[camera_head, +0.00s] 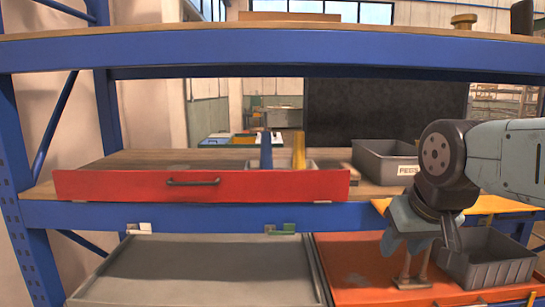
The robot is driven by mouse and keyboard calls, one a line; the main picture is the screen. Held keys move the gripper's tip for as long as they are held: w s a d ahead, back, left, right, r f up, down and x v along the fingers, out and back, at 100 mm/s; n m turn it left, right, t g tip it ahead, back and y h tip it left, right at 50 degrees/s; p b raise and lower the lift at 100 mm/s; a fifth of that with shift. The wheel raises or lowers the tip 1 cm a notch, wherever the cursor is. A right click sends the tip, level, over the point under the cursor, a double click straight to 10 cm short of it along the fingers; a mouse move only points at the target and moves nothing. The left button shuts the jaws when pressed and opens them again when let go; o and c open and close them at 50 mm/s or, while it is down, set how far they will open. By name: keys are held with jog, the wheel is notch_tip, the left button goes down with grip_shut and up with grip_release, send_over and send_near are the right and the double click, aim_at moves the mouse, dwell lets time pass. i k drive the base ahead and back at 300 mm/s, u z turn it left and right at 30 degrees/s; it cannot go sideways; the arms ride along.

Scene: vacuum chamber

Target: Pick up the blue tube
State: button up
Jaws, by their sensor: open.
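The blue tube (266,151) stands upright behind the red drawer front (200,186) on the middle shelf. Its lower end is hidden by the drawer front. A yellow tube (299,151) stands upright a short way to its right, apart from it. My gripper (420,248) is at the right, pointing down over the orange-red tray, well to the right of the blue tube and lower in the picture. It is open, and I see nothing held in it.
A grey bin (386,163) stands on the middle shelf, right of the tubes. Below are a grey tray (200,270), an orange-red tray (345,262) and a dark grey bin (487,262). The upper shelf beam (250,48) crosses above the tubes. A blue post stands at the left.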

aim_at(266, 157)
jog(key=u, duration=0.05)
jog(key=i, duration=1.1)
